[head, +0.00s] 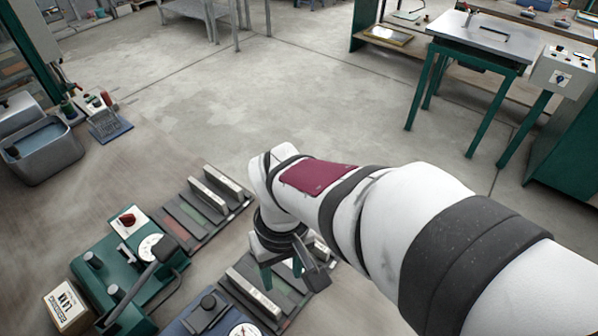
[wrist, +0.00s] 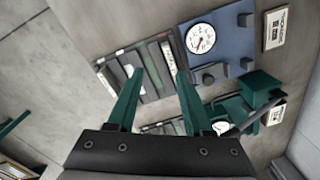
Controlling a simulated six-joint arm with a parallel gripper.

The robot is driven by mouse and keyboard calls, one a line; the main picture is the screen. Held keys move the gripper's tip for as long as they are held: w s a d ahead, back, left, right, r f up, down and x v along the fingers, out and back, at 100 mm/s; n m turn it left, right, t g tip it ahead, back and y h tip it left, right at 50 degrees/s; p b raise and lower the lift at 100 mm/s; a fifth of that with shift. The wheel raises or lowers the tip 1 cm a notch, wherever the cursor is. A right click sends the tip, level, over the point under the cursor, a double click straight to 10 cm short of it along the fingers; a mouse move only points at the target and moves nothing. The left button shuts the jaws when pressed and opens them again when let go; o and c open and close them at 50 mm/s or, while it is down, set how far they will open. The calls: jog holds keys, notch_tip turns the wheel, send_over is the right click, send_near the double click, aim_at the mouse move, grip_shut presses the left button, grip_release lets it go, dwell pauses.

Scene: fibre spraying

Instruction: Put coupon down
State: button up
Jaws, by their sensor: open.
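My gripper (head: 285,270) hangs over the nearer rack (head: 238,292) in the head view, partly hidden by my own arm. In the wrist view my gripper's two green fingers (wrist: 155,72) are spread apart, with nothing held between them. The same rack (wrist: 118,58) lies below the fingers, with dark, green and pale strips in its slots. Pale coupon-like strips (head: 256,292) show in that rack in the head view. I cannot tell which strip is the task's coupon. A second rack (head: 180,230) with similar strips lies farther back.
A green device (head: 97,262) with a dial and lever stands left of the racks. A blue device (wrist: 218,42) with a gauge stands beside the nearer rack. A grey basin (head: 45,155) is at far left. A green-legged table (head: 485,38) stands upper right. The middle floor is clear.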

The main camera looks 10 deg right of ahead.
jog(key=s+d+r+m, duration=0.1)
jog(key=s+d+m, duration=0.2)
jog(key=s+m, duration=0.1)
jog(key=s+d+r+m+y, duration=0.1)
jog(key=s+d+r+m, duration=0.1)
jog(key=s+m, duration=0.3)
jog(key=shift+s+d, duration=0.45)
jog(key=shift+s, duration=0.5)
